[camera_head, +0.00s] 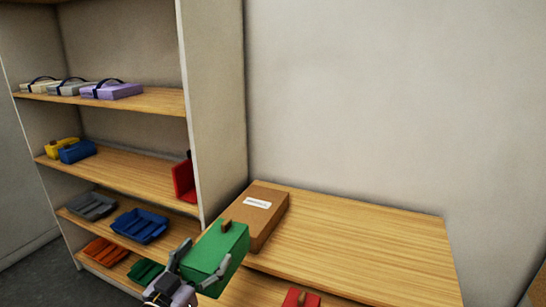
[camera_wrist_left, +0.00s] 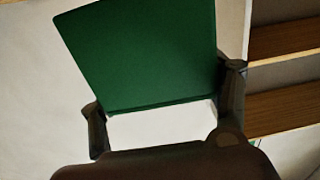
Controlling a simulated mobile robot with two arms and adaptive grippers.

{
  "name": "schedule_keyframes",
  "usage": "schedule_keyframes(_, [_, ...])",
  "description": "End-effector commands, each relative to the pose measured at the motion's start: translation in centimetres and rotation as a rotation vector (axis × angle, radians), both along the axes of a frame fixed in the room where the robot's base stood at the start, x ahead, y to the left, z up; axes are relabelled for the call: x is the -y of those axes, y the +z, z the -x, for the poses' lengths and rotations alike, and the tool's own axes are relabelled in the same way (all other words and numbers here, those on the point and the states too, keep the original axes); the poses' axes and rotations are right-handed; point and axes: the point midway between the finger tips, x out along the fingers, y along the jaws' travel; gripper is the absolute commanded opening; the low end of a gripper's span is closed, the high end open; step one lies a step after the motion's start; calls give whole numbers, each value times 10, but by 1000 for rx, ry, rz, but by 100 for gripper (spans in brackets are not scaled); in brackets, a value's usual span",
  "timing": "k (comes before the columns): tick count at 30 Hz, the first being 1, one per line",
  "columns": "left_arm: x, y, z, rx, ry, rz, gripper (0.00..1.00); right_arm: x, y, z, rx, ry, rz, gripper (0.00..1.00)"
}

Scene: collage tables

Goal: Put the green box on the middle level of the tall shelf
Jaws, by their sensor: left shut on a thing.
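The green box (camera_head: 216,256) has a small brown knob on top and is held in my left gripper (camera_head: 178,268), in front of the shelf's right side panel in the head view. In the left wrist view the green box (camera_wrist_left: 145,55) sits between the two fingers of my left gripper (camera_wrist_left: 165,118). The tall shelf (camera_head: 218,100) stands at the left with several wooden levels. A middle level (camera_head: 125,170) holds yellow and blue items at its left and a red item at its right, with bare wood between. My right gripper is not in view.
Lower shelf levels hold grey and blue trays (camera_head: 140,225). Purple case (camera_head: 112,91) sits higher up.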

Motion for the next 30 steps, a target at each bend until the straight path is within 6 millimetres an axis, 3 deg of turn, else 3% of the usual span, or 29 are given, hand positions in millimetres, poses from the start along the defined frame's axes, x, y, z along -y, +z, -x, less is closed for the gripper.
schedule_keyframes(3, [4, -19, 27, -2, 67, 23, 26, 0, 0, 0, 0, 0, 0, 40])
schedule_keyframes(9, [-5, -38, 68, -4, 205, 18, 26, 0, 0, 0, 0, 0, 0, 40])
schedule_keyframes(20, [-20, -54, 110, -13, 314, -5, 26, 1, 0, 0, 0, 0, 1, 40])
schedule_keyframes(30, [-19, -74, 166, -11, 312, -9, 26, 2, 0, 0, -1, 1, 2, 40])
